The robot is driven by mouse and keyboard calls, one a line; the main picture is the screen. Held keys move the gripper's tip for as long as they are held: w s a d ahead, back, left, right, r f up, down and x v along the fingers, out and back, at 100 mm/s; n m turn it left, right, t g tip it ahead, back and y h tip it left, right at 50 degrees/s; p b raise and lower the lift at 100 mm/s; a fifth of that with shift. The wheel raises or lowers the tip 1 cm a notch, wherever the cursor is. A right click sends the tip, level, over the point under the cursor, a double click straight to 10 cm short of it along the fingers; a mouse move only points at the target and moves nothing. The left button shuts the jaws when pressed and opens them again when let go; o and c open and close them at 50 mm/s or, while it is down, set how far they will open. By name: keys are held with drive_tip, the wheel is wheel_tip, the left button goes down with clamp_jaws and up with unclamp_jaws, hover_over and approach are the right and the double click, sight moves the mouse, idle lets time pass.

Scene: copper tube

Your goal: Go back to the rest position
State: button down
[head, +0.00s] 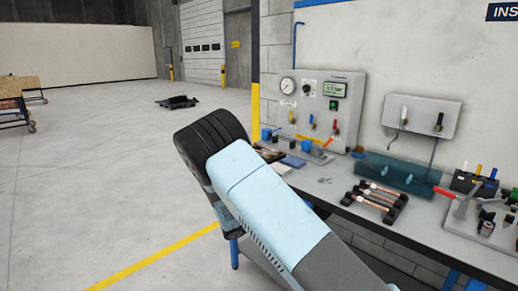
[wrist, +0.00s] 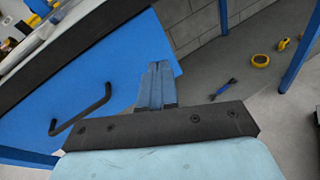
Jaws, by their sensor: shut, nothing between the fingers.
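My gripper (wrist: 157,72) shows in the wrist view as two grey-blue fingers pressed together, shut and empty. Behind it is a blue panel with a black handle. In the head view my pale blue arm crosses the middle, in front of the workbench's left end, and I cannot make out the fingers there. Copper tubes (head: 378,195) lie on a black rack on the workbench (head: 310,180), right of my arm and apart from it.
A panel with a gauge (head: 287,86) stands at the bench's back. Open floor lies left.

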drive_tip(key=s+d+r+m+g+y, duration=0.35)
drive_tip(key=s+d+r+m, duration=0.35)
drive_tip(key=r, duration=0.4)
drive_tip(key=s+d+r+m+g+y, duration=0.35)
drive_tip(key=s+d+r+m, duration=0.3)
drive_tip(key=s+r, duration=0.35)
drive_tip(key=s+r+m+t+y, duration=0.1)
drive_tip(key=s+r+m+y, duration=0.1)
drive_tip(key=s+r, duration=0.2)
drive_tip(key=s+d+r+m+t+y, duration=0.1)
drive_tip(key=s+r+m+t+y, duration=0.1)
drive_tip(key=s, duration=0.9)
drive_tip(key=s+r+m+t+y, duration=0.2)
drive_tip(key=s+r+m, duration=0.1)
drive_tip(key=s+r, duration=0.4)
drive_tip(key=shift+s+d, duration=0.15)
drive_tip(key=shift+d, duration=0.1)
